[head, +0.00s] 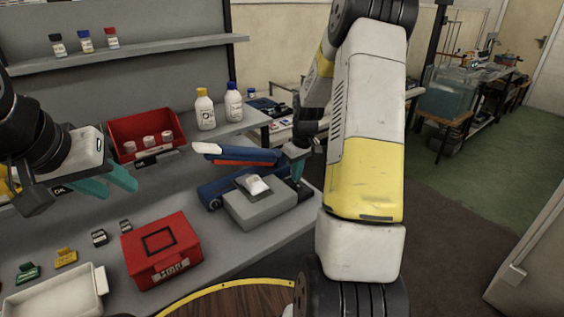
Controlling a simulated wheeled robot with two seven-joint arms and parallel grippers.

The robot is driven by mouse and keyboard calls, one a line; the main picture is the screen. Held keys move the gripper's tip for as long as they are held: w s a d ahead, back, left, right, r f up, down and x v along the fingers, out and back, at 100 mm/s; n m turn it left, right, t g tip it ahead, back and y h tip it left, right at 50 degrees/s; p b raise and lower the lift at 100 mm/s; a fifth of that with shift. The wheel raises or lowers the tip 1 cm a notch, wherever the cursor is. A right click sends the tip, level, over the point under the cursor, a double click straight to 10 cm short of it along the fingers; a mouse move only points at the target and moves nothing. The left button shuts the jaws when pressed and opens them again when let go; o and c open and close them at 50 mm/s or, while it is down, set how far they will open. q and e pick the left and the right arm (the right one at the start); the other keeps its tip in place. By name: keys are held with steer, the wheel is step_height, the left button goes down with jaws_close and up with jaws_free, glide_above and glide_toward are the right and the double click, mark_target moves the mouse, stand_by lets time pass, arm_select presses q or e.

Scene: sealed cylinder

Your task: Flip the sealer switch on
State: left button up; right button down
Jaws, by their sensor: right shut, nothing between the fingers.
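The blue sealer (212,190) stands on the grey bench, with its white, blue and red upper arm (240,155) raised above its base. A grey block (262,208) stands in front of it with a small white packet (253,184) on top. My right gripper (297,177) is shut and empty, its teal fingers pointing down at the sealer's right end. Whether it touches the sealer I cannot tell. I cannot make out the switch. My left gripper (109,186) is open and empty above the left part of the bench.
A red box (160,250), a white tray (55,298) and several small labelled items lie at the front left. A red bin (140,125) with small bottles and two larger bottles (205,110) stand behind.

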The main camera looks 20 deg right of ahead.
steer(key=shift+w+a+f+g, duration=0.1)
steer(key=shift+w+f+g, duration=0.05)
steer(key=shift+f+g, duration=0.15)
steer(key=shift+s, duration=0.2)
steer(key=shift+s+d+r, duration=0.3)
steer(key=shift+s+d, duration=0.05)
steer(key=shift+s, duration=0.3)
steer(key=shift+w+r, duration=0.1)
step_height(320, 180, up, 14)
steer(key=w, duration=0.2)
steer(key=shift+a, duration=0.4)
